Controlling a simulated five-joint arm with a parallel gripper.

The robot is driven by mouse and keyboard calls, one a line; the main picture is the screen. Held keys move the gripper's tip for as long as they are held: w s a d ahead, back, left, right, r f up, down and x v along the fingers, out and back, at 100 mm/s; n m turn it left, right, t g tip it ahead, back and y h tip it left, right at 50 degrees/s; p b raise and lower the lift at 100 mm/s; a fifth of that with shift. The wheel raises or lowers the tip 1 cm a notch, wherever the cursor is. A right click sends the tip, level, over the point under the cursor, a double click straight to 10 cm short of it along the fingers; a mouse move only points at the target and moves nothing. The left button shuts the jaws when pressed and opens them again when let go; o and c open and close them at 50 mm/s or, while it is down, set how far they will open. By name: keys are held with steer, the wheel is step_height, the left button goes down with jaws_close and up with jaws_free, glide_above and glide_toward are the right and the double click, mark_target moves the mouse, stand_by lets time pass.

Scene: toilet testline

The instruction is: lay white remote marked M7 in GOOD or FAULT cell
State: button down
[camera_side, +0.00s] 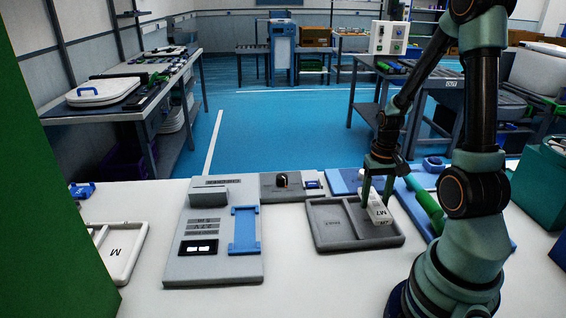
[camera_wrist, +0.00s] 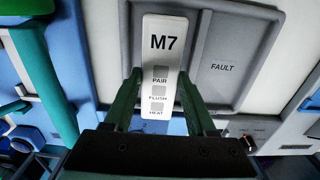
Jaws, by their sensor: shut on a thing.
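The white remote marked M7 (camera_side: 379,211) is held between the fingers of my gripper (camera_side: 376,196). In the wrist view the remote (camera_wrist: 160,60) shows its M7 face with PAIR, FLUSH and HEAT buttons, between both fingertips (camera_wrist: 158,80). The grey two-cell tray (camera_side: 326,244) is below it. In the side view the remote is at the tray's right cell, tilted; I cannot tell if it touches the floor. The cell labelled FAULT (camera_wrist: 222,82) is empty and lies to the remote's right in the wrist view. No GOOD label is readable; the remote covers much of that cell.
A grey test panel (camera_side: 184,262) with a blue cradle (camera_side: 243,230) stands left of the tray. A grey box with a black knob (camera_side: 282,181) is behind. A white tray marked M (camera_side: 122,253) is at far left.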

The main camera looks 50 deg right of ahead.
mark_target(375, 202)
steer(key=shift+f, duration=1.95)
steer(key=shift+f, duration=0.1)
steer(key=c, duration=0.5)
jaws_free()
step_height(375, 202, up, 12)
steer(key=shift+f, duration=0.1)
steer(key=shift+w+a+r, duration=0.1)
steer(key=shift+r, duration=0.2)
steer(key=w+a+r+n+t, duration=0.2)
steer(key=w+a+r+n, duration=0.1)
steer(key=a, duration=0.7)
steer(key=w+a+r+n+t, duration=0.3)
steer(key=a+r+n, duration=0.3)
steer(key=a+r, duration=0.2)
steer(key=shift+a+r+t, duration=0.3)
steer(key=shift+a, duration=0.95)
